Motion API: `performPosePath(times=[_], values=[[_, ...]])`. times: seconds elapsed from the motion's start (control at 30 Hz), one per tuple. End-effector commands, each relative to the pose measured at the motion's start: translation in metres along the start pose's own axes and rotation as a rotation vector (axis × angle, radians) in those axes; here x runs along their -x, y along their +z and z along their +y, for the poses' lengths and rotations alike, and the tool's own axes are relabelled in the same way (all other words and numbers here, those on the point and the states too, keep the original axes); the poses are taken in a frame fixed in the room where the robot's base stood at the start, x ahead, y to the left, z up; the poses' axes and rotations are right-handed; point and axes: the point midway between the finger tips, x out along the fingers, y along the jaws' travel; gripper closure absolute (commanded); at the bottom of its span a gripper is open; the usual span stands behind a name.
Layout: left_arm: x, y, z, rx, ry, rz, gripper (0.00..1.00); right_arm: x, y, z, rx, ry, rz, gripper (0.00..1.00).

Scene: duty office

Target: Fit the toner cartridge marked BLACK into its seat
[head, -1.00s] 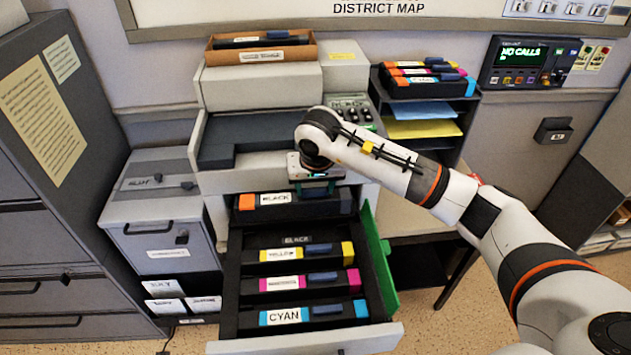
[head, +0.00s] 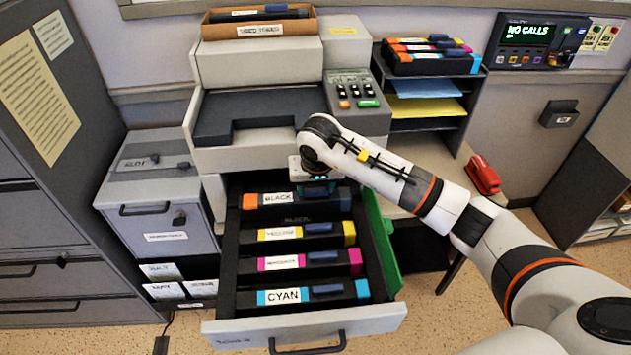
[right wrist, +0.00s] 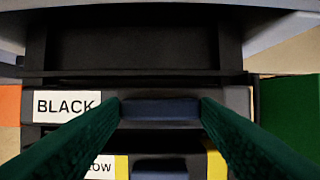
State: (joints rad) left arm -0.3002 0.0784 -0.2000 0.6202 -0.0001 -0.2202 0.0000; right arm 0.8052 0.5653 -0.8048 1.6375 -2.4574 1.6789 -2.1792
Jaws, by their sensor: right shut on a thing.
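The BLACK toner cartridge (head: 280,199) is dark with a white label and an orange left end. My right gripper (head: 318,187) is shut on its blue handle (right wrist: 160,108); the green fingers flank the handle in the right wrist view. The cartridge lies level across the rear of the open drawer (head: 226,290), over the rearmost place. A dark plate marked BLACK (head: 296,220) shows just in front of it. The seat beneath is hidden, and I cannot tell whether the cartridge touches it. My left gripper is not in view.
Yellow (head: 280,233), magenta (head: 285,263) and CYAN (head: 285,296) cartridges lie in the drawer. A green flap (head: 384,245) stands along its right side. The printer body (head: 250,160) overhangs behind. A red stapler (head: 483,175) is on the right.

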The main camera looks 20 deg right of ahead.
Motion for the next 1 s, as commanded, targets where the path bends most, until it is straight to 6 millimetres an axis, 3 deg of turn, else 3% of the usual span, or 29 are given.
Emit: performPosePath(times=[0.4,1.0], values=[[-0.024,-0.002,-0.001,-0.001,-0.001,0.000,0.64,-0.026,-0.007,0.001,-0.002,0.003,-0.004,1.00],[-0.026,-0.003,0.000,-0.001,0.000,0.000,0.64,-0.029,-0.008,0.001,-0.001,0.003,-0.003,1.00]])
